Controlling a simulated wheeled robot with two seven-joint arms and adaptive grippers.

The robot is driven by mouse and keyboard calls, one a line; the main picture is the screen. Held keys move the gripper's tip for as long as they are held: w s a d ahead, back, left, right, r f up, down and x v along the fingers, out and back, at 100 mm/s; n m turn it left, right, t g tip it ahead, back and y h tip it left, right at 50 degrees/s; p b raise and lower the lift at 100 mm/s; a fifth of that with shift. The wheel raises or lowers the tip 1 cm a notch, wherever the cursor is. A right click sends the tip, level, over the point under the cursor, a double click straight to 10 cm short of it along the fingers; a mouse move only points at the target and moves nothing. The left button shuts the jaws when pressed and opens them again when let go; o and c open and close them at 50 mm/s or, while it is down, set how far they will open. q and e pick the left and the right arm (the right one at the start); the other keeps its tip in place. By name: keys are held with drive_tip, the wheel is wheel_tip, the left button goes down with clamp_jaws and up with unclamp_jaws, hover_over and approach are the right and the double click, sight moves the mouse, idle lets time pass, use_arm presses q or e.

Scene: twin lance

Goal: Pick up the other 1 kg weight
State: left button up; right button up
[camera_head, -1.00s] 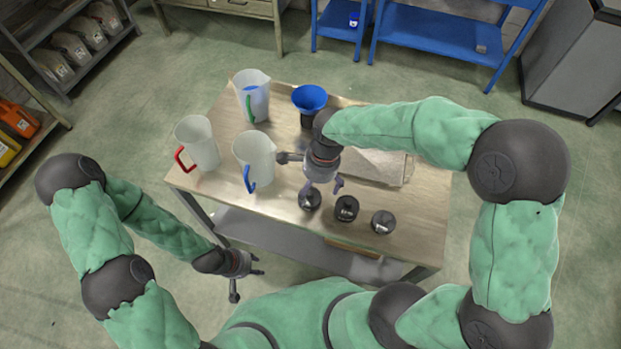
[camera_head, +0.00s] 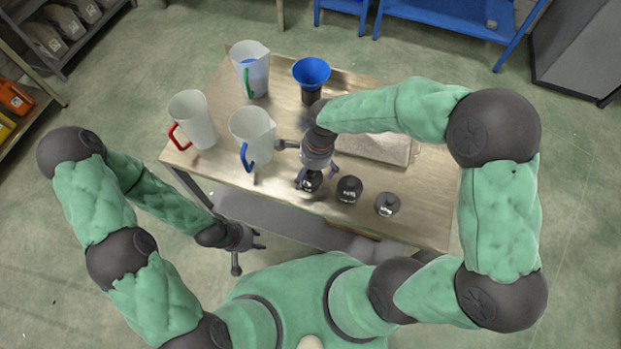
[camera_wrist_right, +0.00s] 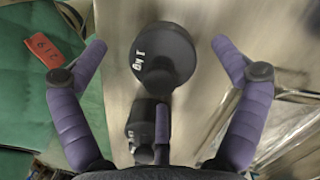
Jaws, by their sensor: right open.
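Three dark weights stand in a row near the front edge of the table. The left one, a 1 kg weight (camera_head: 311,182), is partly hidden below my right gripper (camera_head: 316,182). The right wrist view shows a weight marked "1 kg" (camera_wrist_right: 163,58) between the open purple fingers of the right gripper (camera_wrist_right: 160,55), with a gap on both sides. The middle weight (camera_head: 349,189) and the right weight (camera_head: 387,204) stand apart from it. My left gripper (camera_head: 258,240) hangs off the table's front left side; no object shows in it.
Jugs with a green handle (camera_head: 251,70), a red handle (camera_head: 193,120) and a blue handle (camera_head: 252,137) stand on the table's left part. A blue funnel (camera_head: 311,72) is at the back. A flat grey plate (camera_head: 375,148) lies right of my right wrist.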

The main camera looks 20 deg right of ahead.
drive_tip(key=f, duration=0.2)
drive_tip(key=shift+a+f+b, duration=0.2)
drive_tip(key=shift+f+b, duration=0.2)
drive_tip(key=shift+r, duration=0.1)
drive_tip(key=c, duration=1.8)
drive_tip(key=shift+o, duration=0.2)
drive_tip(key=shift+r, duration=0.15)
